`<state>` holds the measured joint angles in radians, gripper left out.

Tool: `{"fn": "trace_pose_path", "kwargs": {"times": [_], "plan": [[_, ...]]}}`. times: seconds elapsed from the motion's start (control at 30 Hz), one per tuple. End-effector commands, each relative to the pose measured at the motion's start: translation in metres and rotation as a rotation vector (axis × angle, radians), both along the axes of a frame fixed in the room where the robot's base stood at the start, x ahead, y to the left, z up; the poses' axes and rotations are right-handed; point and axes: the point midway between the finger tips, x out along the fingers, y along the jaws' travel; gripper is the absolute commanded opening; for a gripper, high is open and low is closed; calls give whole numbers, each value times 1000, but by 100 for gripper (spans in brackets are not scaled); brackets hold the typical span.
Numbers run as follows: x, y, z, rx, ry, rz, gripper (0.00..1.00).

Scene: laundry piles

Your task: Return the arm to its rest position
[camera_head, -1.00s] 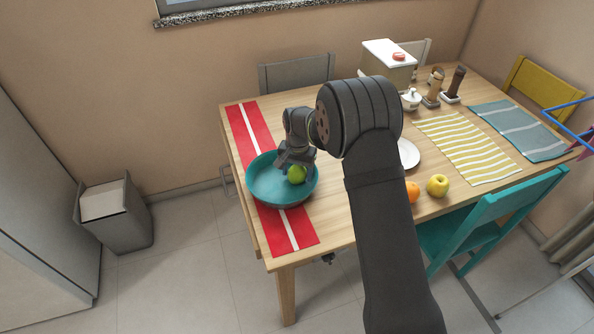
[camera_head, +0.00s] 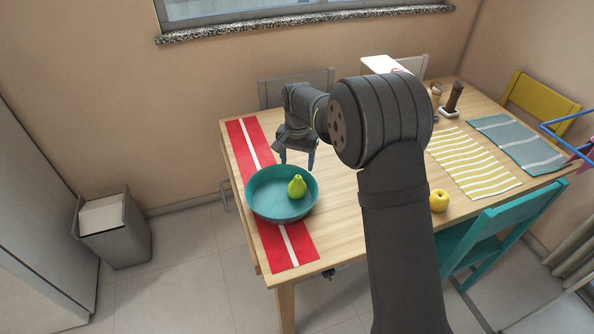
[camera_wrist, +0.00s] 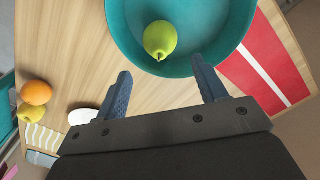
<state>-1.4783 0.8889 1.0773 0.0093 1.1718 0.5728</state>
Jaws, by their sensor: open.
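My gripper (camera_head: 297,160) is open and empty, above the table behind the teal bowl, in the head view. Its two blue-grey fingers show spread apart in the wrist view (camera_wrist: 163,88), with nothing between them. A green pear (camera_head: 297,186) lies in the teal bowl (camera_head: 262,203), apart from the fingers. In the wrist view the pear (camera_wrist: 160,38) is in the bowl (camera_wrist: 232,30) beyond the fingertips. My arm hides part of the table's middle in the head view.
The bowl stands on a red runner (camera_head: 297,252) on the wooden table (camera_head: 340,205). A yellow apple (camera_head: 439,200) lies right of my arm; an orange (camera_wrist: 36,92) shows in the wrist view. A teal chair (camera_head: 490,225), grey chair (camera_head: 300,82) and white-topped box (camera_head: 380,65) stand around.

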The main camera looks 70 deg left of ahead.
Motion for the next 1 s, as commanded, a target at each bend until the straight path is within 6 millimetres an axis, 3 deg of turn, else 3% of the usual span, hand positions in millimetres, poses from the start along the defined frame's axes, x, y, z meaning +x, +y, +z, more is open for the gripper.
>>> {"fn": "trace_pose_path", "kwargs": {"times": [0.27, 0.57, 1.0], "plan": [[0, 0, 7, 0, 0, 0, 65], [0, 0, 0, -2, 0, 0, 65], [-1, -1, -79, -4, 1, 0, 65]]}}
